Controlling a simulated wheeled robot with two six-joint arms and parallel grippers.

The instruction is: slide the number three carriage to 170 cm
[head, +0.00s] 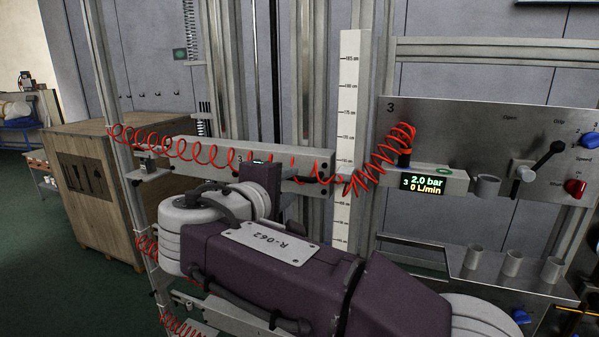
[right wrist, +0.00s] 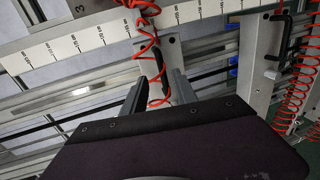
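The number three carriage (head: 210,150) is a grey horizontal beam on the frame, with a small "3" and a lit green display. A red coiled hose hangs along it. Its right end lies beside the white vertical scale (head: 347,120), which is marked in cm; the small figures near that end are hard to read. My right gripper (right wrist: 158,76) has its two fingers apart in the right wrist view. A grey bar and the red coil show between and beyond them; contact cannot be told. In the head view my purple arm hides much of it. My left gripper is out of view.
A grey control panel (head: 455,125) marked "3" stands at right with a black lever (head: 548,158) and knobs. A display (head: 423,184) reads 2.0 bar, 0 L/min. Grey cups (head: 512,263) stand below. A wooden crate (head: 98,195) is at left. Red coils hang close to my arm.

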